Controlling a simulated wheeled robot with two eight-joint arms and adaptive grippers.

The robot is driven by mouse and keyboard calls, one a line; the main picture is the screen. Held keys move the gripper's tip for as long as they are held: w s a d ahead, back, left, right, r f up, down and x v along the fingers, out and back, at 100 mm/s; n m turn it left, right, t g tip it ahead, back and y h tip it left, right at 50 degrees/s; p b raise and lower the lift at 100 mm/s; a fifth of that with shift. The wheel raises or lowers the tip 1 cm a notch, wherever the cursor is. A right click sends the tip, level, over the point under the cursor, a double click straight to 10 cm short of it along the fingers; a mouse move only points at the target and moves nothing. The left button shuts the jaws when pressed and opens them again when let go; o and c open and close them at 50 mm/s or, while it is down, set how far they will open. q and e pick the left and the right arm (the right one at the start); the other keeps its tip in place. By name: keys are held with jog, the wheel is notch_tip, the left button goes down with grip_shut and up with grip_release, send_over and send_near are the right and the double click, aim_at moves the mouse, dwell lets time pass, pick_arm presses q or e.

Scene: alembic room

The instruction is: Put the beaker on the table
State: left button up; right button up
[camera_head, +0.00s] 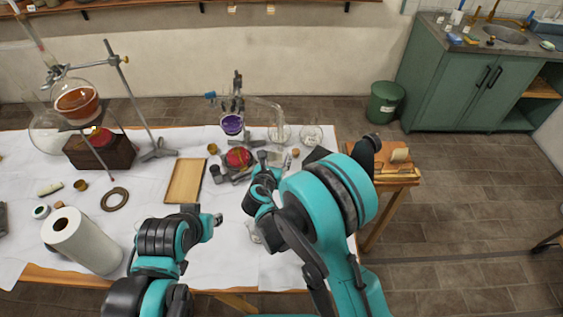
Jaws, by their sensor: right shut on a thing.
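My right gripper (267,160) is over the back middle of the white-covered table (230,248). It is shut on what looks like the clear glass beaker (281,160), which is small and partly hidden by the gripper and arm. I cannot tell whether the beaker touches the table. My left gripper (214,220) is low over the front middle of the table, apart from other things; its fingers are too small to tell open from shut.
A burner stand with round flasks (76,101) is at the back left. A purple flask (232,124) and clear glassware (311,135) stand behind my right gripper. A wooden tray (185,181) and paper roll (82,240) lie left. A small wooden side table (398,178) adjoins right.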

aim_at(280, 159)
notch_tip(280, 159, down, 9)
jog(key=shift+w+r+b, duration=0.1)
jog(key=shift+b, duration=1.1)
jog(key=w, duration=0.3)
jog(key=shift+w+d+r, duration=0.15)
jog(key=shift+w+d, duration=0.15)
jog(key=shift+d, duration=0.05)
jog(key=x, duration=0.2)
jog(key=r+b+x, duration=0.1)
jog(key=x, duration=0.1)
jog(key=shift+w+d+f, duration=0.1)
jog(key=shift+w+f, duration=0.05)
jog(key=shift+w, duration=0.25)
jog(key=shift+f+b, duration=0.3)
jog(key=shift+b, duration=0.1)
jog(key=shift+s+r, duration=0.1)
jog(key=shift+r, duration=0.1)
